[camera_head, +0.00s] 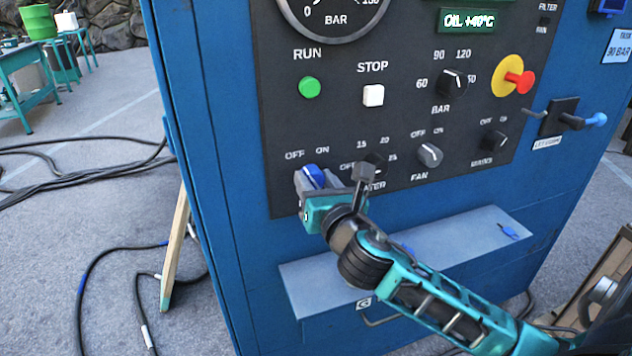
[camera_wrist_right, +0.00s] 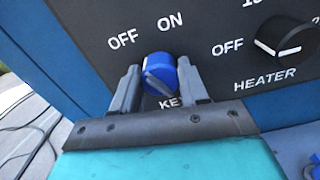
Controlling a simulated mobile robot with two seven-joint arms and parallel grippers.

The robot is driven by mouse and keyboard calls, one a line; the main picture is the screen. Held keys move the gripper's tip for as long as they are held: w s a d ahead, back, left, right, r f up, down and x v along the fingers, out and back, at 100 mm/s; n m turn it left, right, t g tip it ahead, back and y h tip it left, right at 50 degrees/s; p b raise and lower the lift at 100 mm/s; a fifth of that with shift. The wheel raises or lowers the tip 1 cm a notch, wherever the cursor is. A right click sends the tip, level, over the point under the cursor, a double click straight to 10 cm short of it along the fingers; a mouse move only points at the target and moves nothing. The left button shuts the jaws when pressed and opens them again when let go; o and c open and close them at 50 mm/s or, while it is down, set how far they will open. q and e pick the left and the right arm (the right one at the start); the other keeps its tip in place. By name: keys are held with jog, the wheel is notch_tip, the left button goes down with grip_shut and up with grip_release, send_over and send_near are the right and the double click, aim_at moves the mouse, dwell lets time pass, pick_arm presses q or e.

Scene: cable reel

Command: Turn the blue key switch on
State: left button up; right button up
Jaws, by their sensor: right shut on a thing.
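The blue key switch (camera_head: 314,176) is a round blue knob low on the left of the black control panel, below OFF and ON labels. It also shows in the right wrist view (camera_wrist_right: 160,74), with a pale pointer mark on its face and a partly covered KEY label below it. My right gripper (camera_head: 312,183) is at the knob, with one finger on each side, shut on it. In the right wrist view its fingers (camera_wrist_right: 160,88) flank the knob. The exact pointer setting is hard to tell. My left gripper is in neither view.
The heater knob (camera_wrist_right: 285,40) is just right of the key switch. The fan knob (camera_head: 430,155), mains knob (camera_head: 494,141) and red emergency button (camera_head: 520,81) are farther right. A grey shelf (camera_head: 320,278) juts out below the panel. Cables (camera_head: 85,165) lie on the ground at left.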

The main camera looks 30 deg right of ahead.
jog(key=shift+c, duration=0.4)
jog(key=shift+m, duration=0.4)
jog(key=shift+m+p, duration=0.3)
jog(key=shift+p, duration=0.05)
jog(key=m+p, duration=0.1)
jog(key=m, duration=0.3)
jog(key=shift+d, duration=0.1)
jog(key=m+p, duration=0.1)
jog(key=m, duration=0.3)
jog(key=shift+f+m+p, duration=0.1)
jog(key=shift+m+p, duration=0.3)
jog(key=shift+m, duration=0.8)
jog(key=o, duration=1)
jog(key=shift+o, duration=0.3)
